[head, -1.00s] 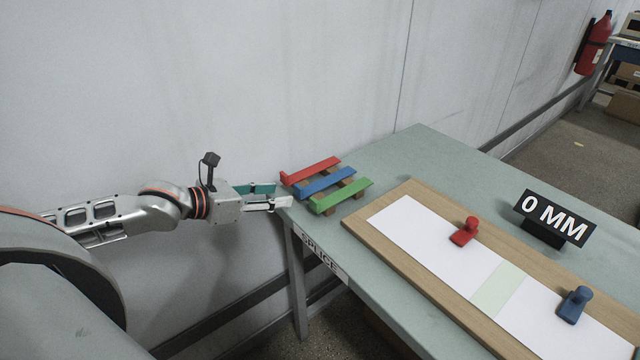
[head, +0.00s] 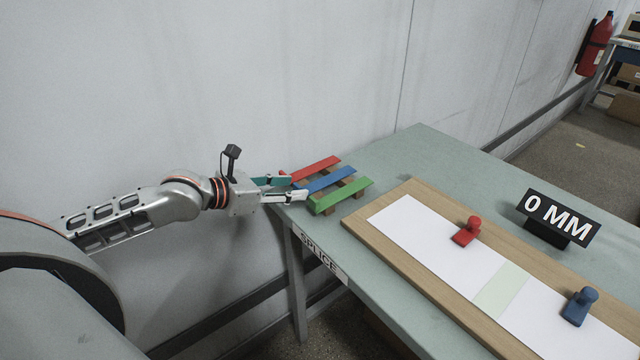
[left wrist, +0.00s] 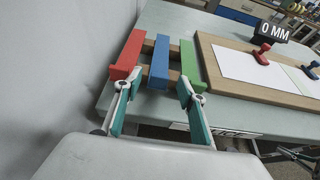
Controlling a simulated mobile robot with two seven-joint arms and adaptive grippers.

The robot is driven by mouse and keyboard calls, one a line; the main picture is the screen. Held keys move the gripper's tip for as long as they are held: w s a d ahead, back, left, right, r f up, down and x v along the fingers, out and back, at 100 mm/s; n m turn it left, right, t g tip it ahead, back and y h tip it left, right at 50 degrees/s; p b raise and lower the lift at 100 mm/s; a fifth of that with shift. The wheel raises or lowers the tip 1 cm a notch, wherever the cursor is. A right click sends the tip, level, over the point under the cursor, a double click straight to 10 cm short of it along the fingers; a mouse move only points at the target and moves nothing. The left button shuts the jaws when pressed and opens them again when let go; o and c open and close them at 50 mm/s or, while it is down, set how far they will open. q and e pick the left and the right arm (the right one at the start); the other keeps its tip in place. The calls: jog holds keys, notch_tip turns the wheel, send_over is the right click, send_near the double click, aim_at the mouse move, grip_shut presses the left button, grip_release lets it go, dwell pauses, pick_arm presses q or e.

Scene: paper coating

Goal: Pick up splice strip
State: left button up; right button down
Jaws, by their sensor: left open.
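Three splice strips lie side by side on a small wooden rack at the table's left corner: red (head: 316,168), blue (head: 330,180) and green (head: 341,195). They also show in the left wrist view as red (left wrist: 127,56), blue (left wrist: 159,64) and green (left wrist: 190,62). My left gripper (head: 289,188) is open at the near ends of the strips. In the left wrist view its fingers (left wrist: 156,92) are spread, with the blue strip's end between them; one fingertip is by the red strip, the other by the green.
A wooden board (head: 357,225) with white sheets (head: 425,232) and a pale green band (head: 502,288) lies on the table (head: 400,155). A red clamp (head: 467,231) and a blue clamp (head: 579,306) stand on it. A "0 MM" sign (head: 556,218) stands behind. The wall is close to my left arm.

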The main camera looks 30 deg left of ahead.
aim_at(296, 186)
pick_arm(q)
jog(key=shift+x, duration=1.6)
jog(key=shift+r, duration=0.1)
jog(key=c, duration=0.9)
jog(key=shift+r, duration=0.1)
